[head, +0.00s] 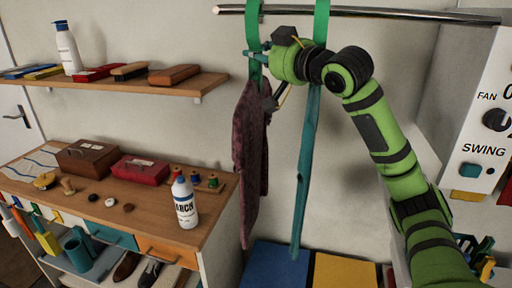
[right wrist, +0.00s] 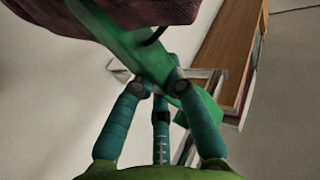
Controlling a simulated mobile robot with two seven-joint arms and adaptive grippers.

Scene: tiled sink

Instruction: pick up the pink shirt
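The pink shirt, a dark pink patterned cloth (head: 250,150), hangs below the rail at a green hanger strap (head: 253,22). My right gripper (head: 262,70) is at this strap, just above the shirt's top. In the right wrist view the teal fingers of my right gripper (right wrist: 162,88) are around a green hanger piece (right wrist: 135,48), with the dark pink cloth (right wrist: 135,8) at the top edge. The fingertips are partly hidden by the green piece, so I cannot tell whether they grip it. My left gripper is not in view.
A teal garment (head: 304,170) hangs just right of the shirt on the metal rail (head: 380,12). A wall shelf (head: 130,85) and a workbench (head: 150,210) with a white bottle (head: 185,203) stand left. A control panel (head: 490,120) is at right.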

